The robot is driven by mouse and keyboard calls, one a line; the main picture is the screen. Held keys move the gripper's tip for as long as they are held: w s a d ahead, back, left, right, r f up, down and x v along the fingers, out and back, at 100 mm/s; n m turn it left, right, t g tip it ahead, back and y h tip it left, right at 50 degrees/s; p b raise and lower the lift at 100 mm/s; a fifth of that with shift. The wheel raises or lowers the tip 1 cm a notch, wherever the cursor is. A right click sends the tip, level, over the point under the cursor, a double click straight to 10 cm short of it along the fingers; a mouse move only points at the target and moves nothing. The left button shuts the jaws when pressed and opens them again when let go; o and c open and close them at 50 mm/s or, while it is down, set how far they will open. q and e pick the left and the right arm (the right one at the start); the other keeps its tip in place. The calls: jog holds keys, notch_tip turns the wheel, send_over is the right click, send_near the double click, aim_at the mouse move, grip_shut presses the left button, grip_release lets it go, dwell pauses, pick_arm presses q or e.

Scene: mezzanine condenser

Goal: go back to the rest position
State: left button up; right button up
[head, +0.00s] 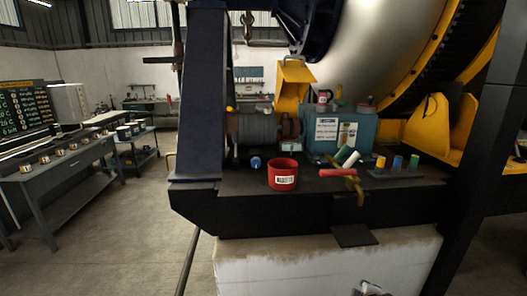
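No part of either gripper can be made out for sure in the head view. A small light-grey piece (372,288) shows at the bottom edge, and I cannot tell what it is. Ahead is a dark machine ledge (235,208). A red tub with a white label (283,176) stands on it, with a small blue cylinder (255,163) to its left. Right of the tub lie a red cylinder (338,172) and a tilted white-and-green cylinder (350,158). Yellow (380,163), blue (397,164) and green (413,163) cylinders stand upright farther right.
A teal box (318,145) stands behind the loose cylinders. An olive-yellow piece (356,189) hangs at the ledge's front edge. A dark post (205,90) and a dark beam (478,175) flank the ledge. A workbench (75,160) stands left; floor (120,230) between is clear.

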jog(key=shift+s+a+f+m+g+y, duration=1.1)
jog(key=shift+s+a+f+m, duration=1.15)
jog(key=shift+s, duration=2.1)
jog(key=shift+s+a+f+m+g+y, duration=1.1)
jog(key=shift+s+a+f+m, duration=1.1)
jog(key=shift+s, duration=2.1)
notch_tip(320, 180, down, 32)
jog(key=s+d+g, duration=0.2)
jog(key=s+d+f, duration=0.1)
jog(key=s+f, duration=0.9)
jog(key=s, duration=0.1)
jog(key=s+d+f, duration=0.2)
jog(key=s+f, duration=0.8)
jog(key=s, duration=0.1)
jog(key=shift+s+d+f+g, duration=0.2)
jog(key=shift+s+d+g, duration=0.05)
jog(key=shift+s+g, duration=0.15)
jog(key=shift+o, duration=0.2)
jog(key=shift+m, duration=0.25)
